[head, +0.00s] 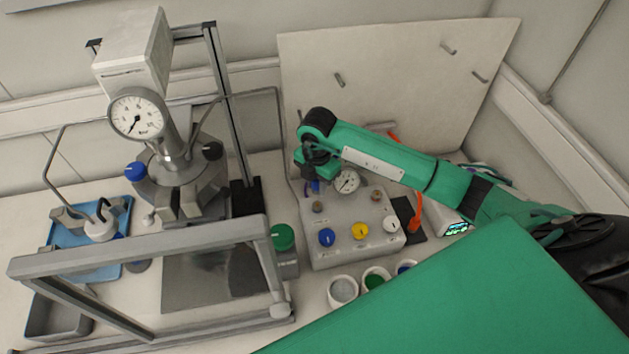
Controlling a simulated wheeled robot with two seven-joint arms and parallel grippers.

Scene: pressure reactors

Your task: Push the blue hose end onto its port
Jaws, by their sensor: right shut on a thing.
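My right gripper (311,178) reaches in from the right and points down over the back left of the grey panel box (345,250). It is shut on the blue hose end (314,187), of which only a small blue piece shows below the fingers. A brass port (318,207) stands on the box just in front of and below the blue piece. Whether the hose end touches any port cannot be told, because the gripper covers that spot. My left gripper is not in view.
The box carries a gauge (347,181), a blue knob (327,237), a yellow knob (360,231) and a white knob (391,224). An orange hose (416,215) lies to its right. The reactor (178,180) and its frame stand left. Small cups (342,291) sit in front.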

